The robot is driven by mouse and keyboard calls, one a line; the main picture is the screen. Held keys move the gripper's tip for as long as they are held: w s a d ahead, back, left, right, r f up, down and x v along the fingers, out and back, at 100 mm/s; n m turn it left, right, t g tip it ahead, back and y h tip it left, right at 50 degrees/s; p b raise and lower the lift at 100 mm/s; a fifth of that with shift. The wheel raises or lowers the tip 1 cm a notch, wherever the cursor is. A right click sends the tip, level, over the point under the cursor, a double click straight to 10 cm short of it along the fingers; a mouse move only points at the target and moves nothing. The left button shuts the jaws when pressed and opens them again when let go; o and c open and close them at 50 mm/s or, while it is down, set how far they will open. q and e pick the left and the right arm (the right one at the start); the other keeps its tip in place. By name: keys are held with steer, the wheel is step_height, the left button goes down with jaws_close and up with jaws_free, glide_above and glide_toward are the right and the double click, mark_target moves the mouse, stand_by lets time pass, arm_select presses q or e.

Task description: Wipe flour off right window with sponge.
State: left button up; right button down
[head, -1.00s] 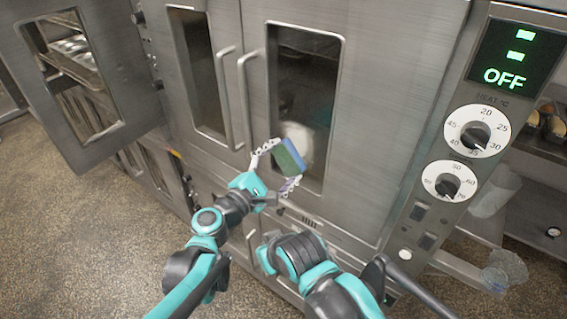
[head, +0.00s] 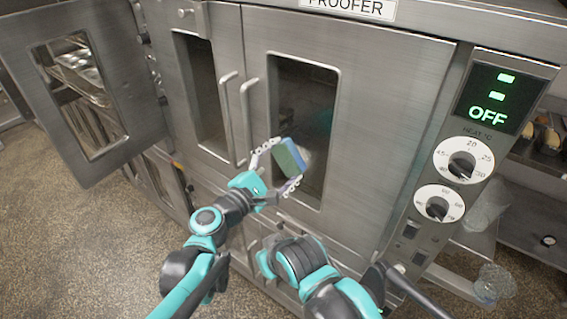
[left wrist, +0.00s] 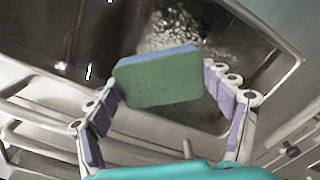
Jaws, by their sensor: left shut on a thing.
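My left gripper (head: 276,168) is shut on a sponge (head: 289,158) with a green side and a blue side. It holds the sponge before the lower part of the right window (head: 305,100) of the proofer. Whitish flour shows on the glass beside the sponge, partly hidden by it. In the left wrist view the sponge (left wrist: 160,80) sits between the fingers, green side facing the camera. Speckled white flour (left wrist: 172,28) shows on the glass beyond it. I cannot tell whether the sponge touches the glass. My right arm shows at the bottom, but its gripper does not.
Two vertical door handles (head: 247,115) stand just left of the right window. An open door (head: 75,95) juts out at far left. The control panel (head: 463,160) with dials and an OFF display is at right. Clear bags (head: 494,283) hang at lower right.

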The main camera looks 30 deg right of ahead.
mark_target(285, 150)
arm_select(q)
steer(key=shift+r+p, duration=1.3)
steer(key=shift+r, duration=0.5)
steer(key=shift+f, duration=0.1)
step_height(285, 150, down, 3)
steer(key=b, duration=0.3)
steer(key=shift+d+f, duration=0.1)
steer(key=shift+f, duration=0.1)
step_height(285, 150, down, 10)
steer(key=b, duration=0.8)
steer(key=shift+f, duration=0.15)
steer(key=shift+s+d, duration=0.3)
steer(key=shift+s, duration=0.4)
steer(key=shift+s+d, duration=0.25)
steer(key=shift+s, duration=0.45)
steer(key=shift+r+p, duration=5.4)
steer(key=shift+r, duration=1.6)
steer(key=shift+f+b, duration=5.7)
steer(key=shift+f, duration=1.3)
steer(key=shift+r, duration=0.1)
